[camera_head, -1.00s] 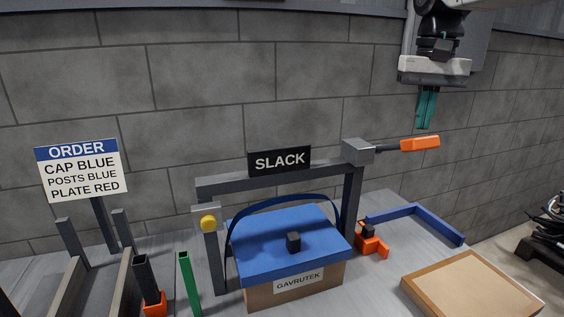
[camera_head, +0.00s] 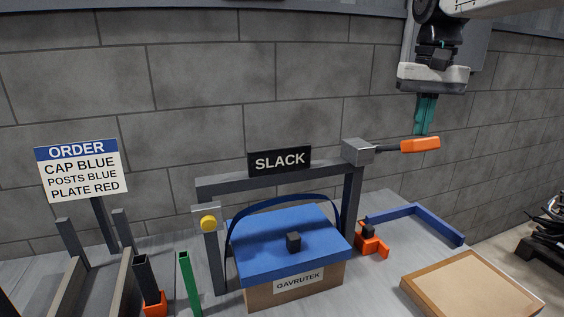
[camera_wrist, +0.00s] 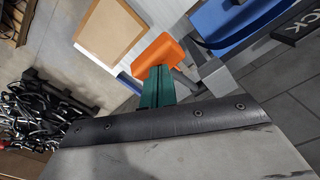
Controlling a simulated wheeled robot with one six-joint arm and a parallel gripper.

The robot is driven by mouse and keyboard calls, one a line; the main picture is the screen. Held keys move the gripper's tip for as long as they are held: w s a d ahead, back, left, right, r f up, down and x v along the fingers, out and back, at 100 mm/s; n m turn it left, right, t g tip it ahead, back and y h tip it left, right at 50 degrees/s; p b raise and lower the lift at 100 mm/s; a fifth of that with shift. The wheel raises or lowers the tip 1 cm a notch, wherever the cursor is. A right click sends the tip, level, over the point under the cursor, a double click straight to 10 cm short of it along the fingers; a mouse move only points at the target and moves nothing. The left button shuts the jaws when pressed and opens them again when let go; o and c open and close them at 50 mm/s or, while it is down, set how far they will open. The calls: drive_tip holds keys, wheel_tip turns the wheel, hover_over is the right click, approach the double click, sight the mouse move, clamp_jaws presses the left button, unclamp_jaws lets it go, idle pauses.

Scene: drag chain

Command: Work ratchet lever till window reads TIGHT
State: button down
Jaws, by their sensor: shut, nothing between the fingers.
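The ratchet lever is a dark arm with an orange handle (camera_head: 420,145), sticking out to the right from a grey ratchet block (camera_head: 358,151) on top of the dark frame. The window (camera_head: 280,160) on the frame's crossbar reads SLACK. My gripper (camera_head: 423,131) has teal fingers, shut and empty, pointing down just above or behind the orange handle. In the wrist view the fingertips (camera_wrist: 157,75) overlap the orange handle (camera_wrist: 158,54); I cannot tell whether they touch it. A slack blue strap (camera_head: 285,200) arches over the blue-lidded box (camera_head: 270,232) under the frame.
An order sign (camera_head: 82,170) stands at the left, near grey rails and a green post (camera_head: 189,284). A yellow button (camera_head: 208,223) is on the frame's left post. A blue bar (camera_head: 440,226), an orange clamp (camera_head: 368,243) and a wooden tray (camera_head: 412,288) lie at the right.

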sight(423, 145)
drive_tip(key=shift+f, duration=0.9)
drive_tip(key=shift+s+d+f, duration=0.1)
drive_tip(key=shift+s+f, duration=0.15)
drive_tip(key=shift+f, duration=0.4)
drive_tip(key=shift+s+d+f, duration=0.1)
drive_tip(key=shift+s+f, duration=0.15)
drive_tip(key=shift+f, duration=0.45)
drive_tip(key=shift+s+d+f, duration=0.1)
drive_tip(key=shift+s+f, duration=0.1)
drive_tip(key=shift+f, duration=0.55)
wheel_tip(423, 145, up, 14)
